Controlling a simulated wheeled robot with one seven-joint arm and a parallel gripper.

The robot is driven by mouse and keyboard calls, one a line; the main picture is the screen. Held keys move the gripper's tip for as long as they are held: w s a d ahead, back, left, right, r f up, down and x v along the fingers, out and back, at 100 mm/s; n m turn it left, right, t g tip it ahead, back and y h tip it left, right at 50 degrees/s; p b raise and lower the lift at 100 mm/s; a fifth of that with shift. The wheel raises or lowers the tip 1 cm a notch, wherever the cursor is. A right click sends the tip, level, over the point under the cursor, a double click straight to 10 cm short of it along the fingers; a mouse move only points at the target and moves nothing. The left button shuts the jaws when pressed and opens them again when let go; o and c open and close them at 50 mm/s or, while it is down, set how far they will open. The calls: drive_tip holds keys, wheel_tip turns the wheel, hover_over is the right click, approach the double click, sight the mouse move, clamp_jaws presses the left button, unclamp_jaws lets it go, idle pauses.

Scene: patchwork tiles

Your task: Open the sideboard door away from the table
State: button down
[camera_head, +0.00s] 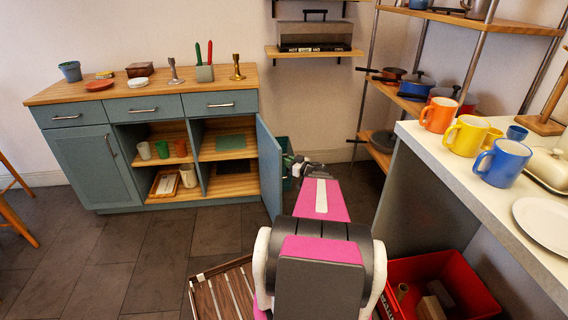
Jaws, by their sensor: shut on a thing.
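The blue-grey sideboard (93,211) with a wooden top stands against the back wall. Its right door (268,170) stands wide open, swung out toward me, showing the shelves inside. Its left door (88,166) is shut. My gripper (292,163) is at the outer face of the right door, on its right side, shut on the door handle. The handle and fingertips are small and mostly hidden. Wooden legs (14,213) of a table or chair show at the far left edge.
A slatted wooden crate (202,297) lies on the floor in front, left of my arm. A red bin (470,273) is under the white counter (520,208) at right, which bears mugs. The floor before the sideboard's left part is clear.

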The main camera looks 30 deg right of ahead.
drive_tip(key=shift+d, duration=0.1)
idle(0.3)
drive_tip(key=c, duration=1.2)
unclamp_jaws()
drive_tip(key=v, duration=1)
drive_tip(key=shift+s, duration=0.35)
drive_tip(key=shift+d, duration=0.15)
